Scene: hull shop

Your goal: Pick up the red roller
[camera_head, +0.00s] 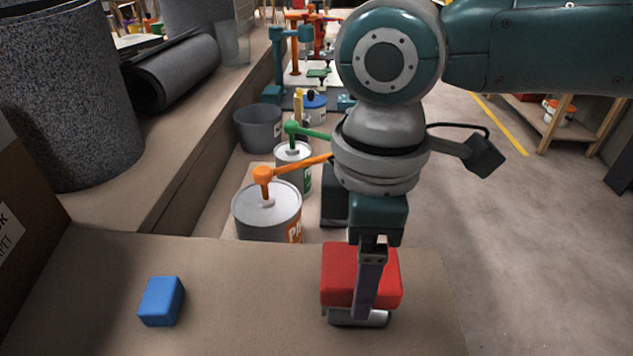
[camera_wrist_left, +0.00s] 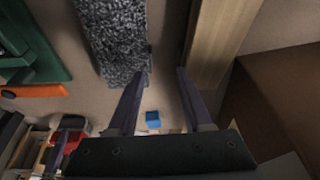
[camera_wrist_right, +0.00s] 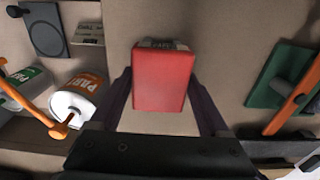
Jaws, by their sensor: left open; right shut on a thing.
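The red roller (camera_head: 340,272) shows as a red, rounded block at the front of the bench in the head view. A grey metallic piece (camera_head: 345,318) shows beneath it. My right gripper (camera_head: 368,300) points down over it, one finger across its near face. In the right wrist view the red roller (camera_wrist_right: 163,80) sits between the two fingers of the right gripper (camera_wrist_right: 163,88), which is shut on it. I cannot tell whether it is clear of the bench. My left gripper (camera_wrist_left: 161,75) shows only in its own wrist view, open and empty.
A blue block (camera_head: 162,300) lies on the bench (camera_head: 235,310) to the left, with clear surface between. Behind stand a paint can (camera_head: 250,215) with an orange-handled tool, another can (camera_head: 284,155) and a grey bucket (camera_head: 258,128). A large dark roll (camera_head: 60,100) stands at left.

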